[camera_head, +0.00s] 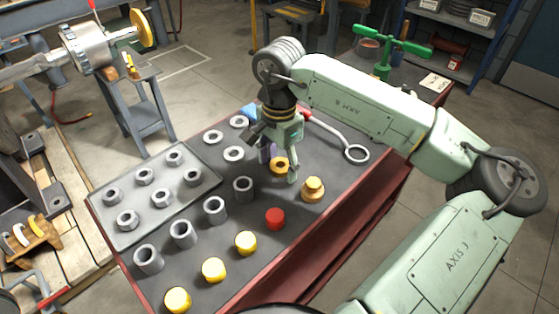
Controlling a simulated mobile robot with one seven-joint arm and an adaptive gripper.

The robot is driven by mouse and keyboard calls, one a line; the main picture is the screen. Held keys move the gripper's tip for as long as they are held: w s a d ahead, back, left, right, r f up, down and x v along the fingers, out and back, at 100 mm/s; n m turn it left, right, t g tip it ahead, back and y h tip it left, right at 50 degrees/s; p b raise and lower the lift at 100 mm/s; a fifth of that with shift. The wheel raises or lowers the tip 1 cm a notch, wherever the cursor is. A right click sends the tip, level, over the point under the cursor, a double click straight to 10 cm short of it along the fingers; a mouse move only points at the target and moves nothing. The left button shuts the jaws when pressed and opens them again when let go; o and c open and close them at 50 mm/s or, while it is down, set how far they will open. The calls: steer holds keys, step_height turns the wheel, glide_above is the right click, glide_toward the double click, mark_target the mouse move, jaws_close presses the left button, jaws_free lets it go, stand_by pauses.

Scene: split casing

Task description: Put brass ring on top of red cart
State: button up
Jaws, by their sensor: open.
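A brass-coloured ring (279,166) with a dark centre shows just below my gripper (280,157), near the middle of the grey-topped cart with red sides (345,229). It appears to rest on the cart's top, with part of it hidden by my gripper. My gripper points down and is open, with one finger in front of the ring's right edge. The other finger is partly hidden, and I cannot tell whether either touches the ring. A stepped brass piece (312,190) stands to the right of the ring.
Several grey nuts sit on a grey tray (209,187) at the left. Grey sleeves (215,210), yellow pieces (246,243) and a red cylinder (275,218) stand in front. A ring-ended tool (356,153) lies at the right. A purple piece (265,152) is beside my gripper.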

steer(key=shift+r+p, duration=0.75)
steer(key=shift+p, duration=0.05)
steer(key=shift+r+b, duration=0.35)
steer(key=shift+b, duration=0.05)
step_height(320, 180, up, 11)
steer(key=b, duration=0.2)
